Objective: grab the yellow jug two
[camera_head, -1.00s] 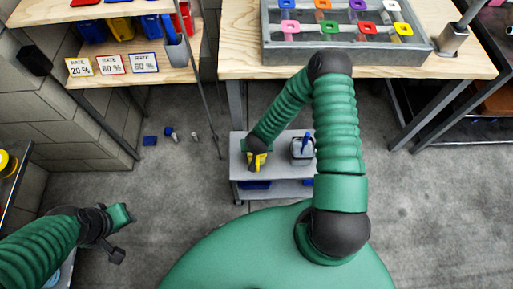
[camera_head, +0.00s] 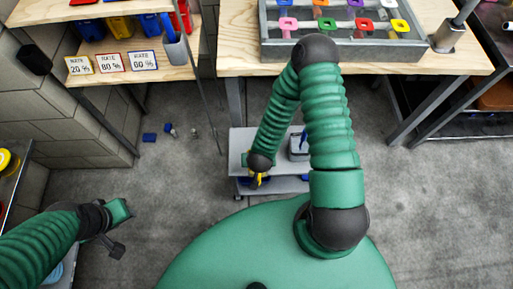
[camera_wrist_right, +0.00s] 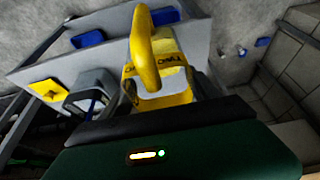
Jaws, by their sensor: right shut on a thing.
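The yellow jug two (camera_wrist_right: 152,62) stands large in the middle of the right wrist view, with a raised handle and dark lettering that reads like "TWO". In the head view only a small yellow part of it (camera_head: 257,181) shows below my right wrist. My right gripper (camera_head: 258,166) is shut on the jug; its fingers are mostly hidden in both views. I cannot tell whether the jug touches the cart under it. My left gripper (camera_head: 120,212) is at the lower left, far from the jug; its finger opening is unclear.
A grey two-level cart (camera_head: 236,150) stands below the jug. A grey container with a blue piece (camera_wrist_right: 92,92) and a yellow item (camera_wrist_right: 47,90) are nearby. A workbench (camera_head: 350,66) with a tray is behind. Blue items (camera_head: 150,138) lie on the floor.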

